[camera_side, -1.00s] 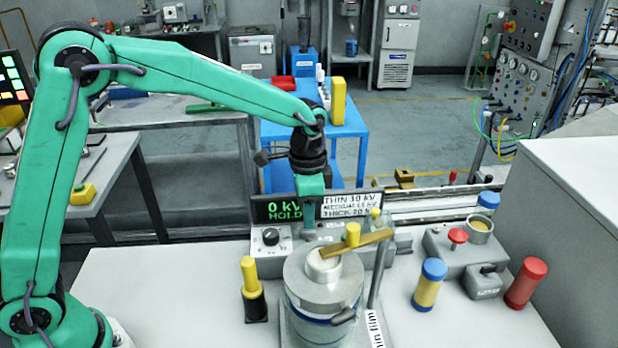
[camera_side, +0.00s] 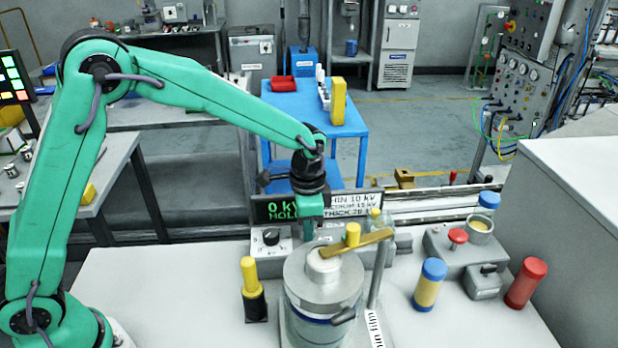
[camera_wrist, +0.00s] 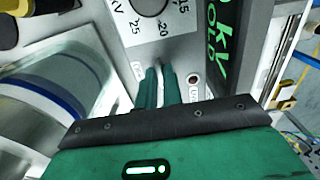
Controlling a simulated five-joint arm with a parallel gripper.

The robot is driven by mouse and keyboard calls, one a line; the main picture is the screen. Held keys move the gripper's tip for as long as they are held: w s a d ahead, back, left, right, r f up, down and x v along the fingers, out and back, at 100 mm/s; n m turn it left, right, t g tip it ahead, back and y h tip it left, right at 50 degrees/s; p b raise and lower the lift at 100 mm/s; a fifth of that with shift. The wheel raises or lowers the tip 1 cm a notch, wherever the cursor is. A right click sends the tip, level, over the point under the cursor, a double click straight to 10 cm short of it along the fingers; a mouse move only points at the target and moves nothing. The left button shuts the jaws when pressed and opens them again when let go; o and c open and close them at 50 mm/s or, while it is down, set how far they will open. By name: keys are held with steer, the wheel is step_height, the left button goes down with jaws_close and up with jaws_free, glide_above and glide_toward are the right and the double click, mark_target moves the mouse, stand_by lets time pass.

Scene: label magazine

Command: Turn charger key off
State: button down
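The charger's grey control box (camera_side: 258,244) stands on the bench behind the metal cylinder, with a round dial (camera_side: 270,237) on its front. The dial (camera_wrist: 152,6) also shows at the top of the wrist view, with kV numbers around it. My gripper (camera_side: 308,238) points down at this box, right of the dial. In the wrist view my gripper's two green fingers (camera_wrist: 160,78) are close together, with a narrow gap, just below the dial on the panel face. The display (camera_side: 282,209) reads 0 kV HOLD.
A metal cylinder (camera_side: 322,285) with a wooden-coloured bar (camera_side: 356,243) over it stands in front of the box. A yellow-and-black holder (camera_side: 252,290) is at left. A blue-capped jar (camera_side: 430,285), a grey box with a red button (camera_side: 458,238) and a red cylinder (camera_side: 525,283) are at right.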

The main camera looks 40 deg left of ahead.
steer(key=shift+n, duration=0.3)
steer(key=n, duration=1.3)
steer(key=shift+r, duration=0.1)
steer(key=shift+n, duration=2.2)
steer(key=c, duration=1.5)
jaws_free()
steer(key=shift+c, duration=0.2)
